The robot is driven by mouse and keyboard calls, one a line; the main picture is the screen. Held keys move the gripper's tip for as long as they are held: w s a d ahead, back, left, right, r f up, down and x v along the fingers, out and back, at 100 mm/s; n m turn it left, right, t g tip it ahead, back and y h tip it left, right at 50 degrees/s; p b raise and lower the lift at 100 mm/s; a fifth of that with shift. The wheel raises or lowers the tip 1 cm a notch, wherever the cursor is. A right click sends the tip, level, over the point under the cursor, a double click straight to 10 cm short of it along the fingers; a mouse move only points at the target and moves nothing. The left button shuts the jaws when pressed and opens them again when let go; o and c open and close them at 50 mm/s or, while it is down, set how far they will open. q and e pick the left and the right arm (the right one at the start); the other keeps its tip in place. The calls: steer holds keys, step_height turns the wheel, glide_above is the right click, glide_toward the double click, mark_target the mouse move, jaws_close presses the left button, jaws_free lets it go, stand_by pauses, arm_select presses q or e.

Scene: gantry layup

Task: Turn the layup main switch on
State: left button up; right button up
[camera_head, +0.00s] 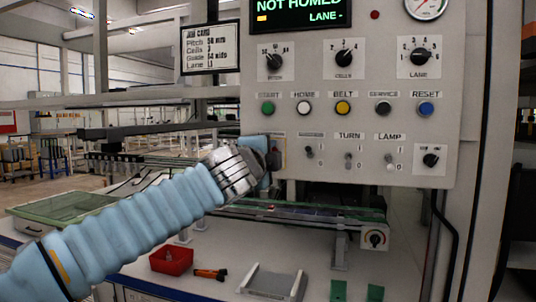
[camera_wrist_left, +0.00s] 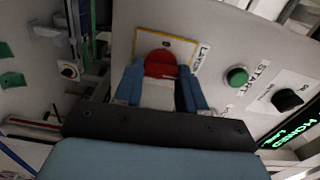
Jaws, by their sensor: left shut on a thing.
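The layup main switch is a red rotary knob (camera_wrist_left: 160,63) on a yellow-edged plate (camera_wrist_left: 187,45) in the left wrist view, with a partly visible label beside it. In the head view it sits at the lower left of the grey control panel (camera_head: 350,178), mostly hidden by my gripper. My left gripper (camera_head: 270,158) is up against the panel there. In the left wrist view its two blue fingers (camera_wrist_left: 160,80) stand on either side of the red knob, shut on it. The knob's exact turn position is hard to tell. My right gripper is in neither view.
The panel carries a green START button (camera_head: 267,109), other buttons, black selector knobs (camera_head: 420,56) and small toggles (camera_head: 349,160). Its display (camera_head: 300,14) reads NOT HOMED. Below are a conveyor (camera_head: 300,213), a red bin (camera_head: 171,260) and a grey tray (camera_head: 272,283) on the bench.

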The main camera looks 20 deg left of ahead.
arm_select(q)
steer(key=shift+d+f+m, duration=0.1)
steer(key=shift+m, duration=0.3)
steer(key=o, duration=1.1)
steer(key=shift+c, duration=0.2)
steer(key=s+b, duration=0.2)
steer(key=s, duration=1.1)
steer(key=shift+s+a, duration=0.3)
steer(key=shift+s, duration=0.1)
